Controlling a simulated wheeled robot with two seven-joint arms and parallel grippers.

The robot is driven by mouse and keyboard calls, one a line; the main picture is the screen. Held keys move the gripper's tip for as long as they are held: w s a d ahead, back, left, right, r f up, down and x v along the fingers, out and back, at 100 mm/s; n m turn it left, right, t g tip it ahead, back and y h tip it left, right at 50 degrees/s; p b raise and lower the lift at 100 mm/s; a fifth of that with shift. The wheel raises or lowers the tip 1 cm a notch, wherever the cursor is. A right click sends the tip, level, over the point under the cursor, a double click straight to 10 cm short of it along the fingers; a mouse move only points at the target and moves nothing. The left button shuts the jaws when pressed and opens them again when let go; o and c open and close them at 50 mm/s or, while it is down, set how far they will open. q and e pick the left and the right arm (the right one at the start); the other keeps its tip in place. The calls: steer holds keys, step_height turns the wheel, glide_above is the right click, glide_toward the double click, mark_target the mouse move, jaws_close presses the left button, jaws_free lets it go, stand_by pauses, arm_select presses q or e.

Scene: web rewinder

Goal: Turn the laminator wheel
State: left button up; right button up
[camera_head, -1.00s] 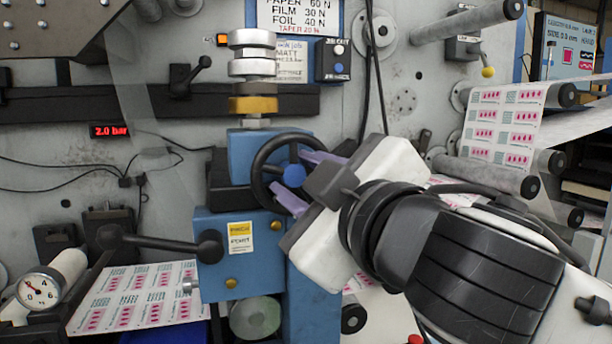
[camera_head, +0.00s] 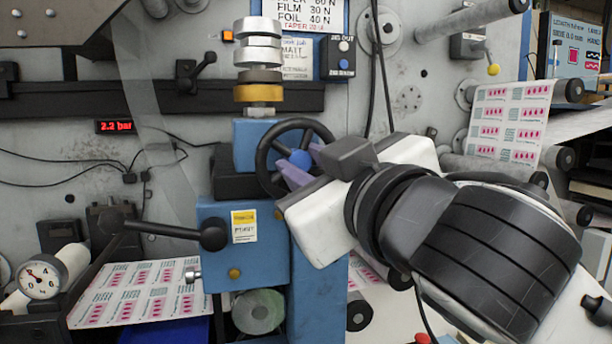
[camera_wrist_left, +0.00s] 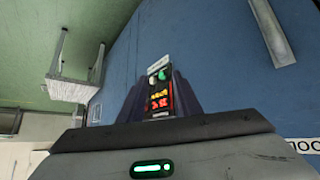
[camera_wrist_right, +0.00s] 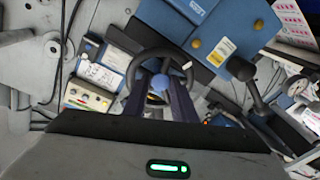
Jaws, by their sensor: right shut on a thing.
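The laminator wheel is a black handwheel (camera_head: 264,160) with a blue hub (camera_head: 300,160), on the blue press unit (camera_head: 245,265). My right gripper (camera_head: 302,163) is shut on the wheel, its purple fingers on either side near the hub. In the right wrist view the wheel (camera_wrist_right: 132,68) shows with a small pale mark on its rim, and the fingers (camera_wrist_right: 162,95) reach over the hub. Exactly what the fingers touch is partly hidden. My left gripper (camera_wrist_left: 158,95) is open and empty in the left wrist view, away from the wheel.
A red display (camera_head: 115,127) reads 2.2 bar. A black lever (camera_head: 165,230) with a ball knob sticks out below left of the wheel. A gauge (camera_head: 41,277) is at the lower left. Printed web (camera_head: 140,293) runs at the lower left. In the left wrist view, a lit control box (camera_wrist_left: 158,90) stands beyond the fingers.

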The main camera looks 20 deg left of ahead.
steer(key=shift+s+f+m+b, duration=0.1)
steer(key=shift+f+m+b, duration=0.15)
steer(key=shift+m, duration=0.65)
arm_select(q)
steer(key=shift+w+d+f+b, duration=0.2)
steer(key=shift+w+d+b, duration=0.1)
steer(key=shift+d+b, duration=0.1)
arm_select(e)
steer(key=shift+r+m+t, duration=0.1)
steer(key=shift+m+t, duration=0.3)
steer(key=shift+m, duration=1.2)
arm_select(q)
steer(key=shift+f, duration=0.1)
arm_select(e)
steer(key=o, duration=0.7)
arm_select(q)
steer(key=shift+a, duration=0.1)
arm_select(e)
steer(key=shift+o, duration=0.2)
arm_select(q)
steer(key=shift+f, duration=0.1)
arm_select(e)
steer(key=shift+r, duration=0.1)
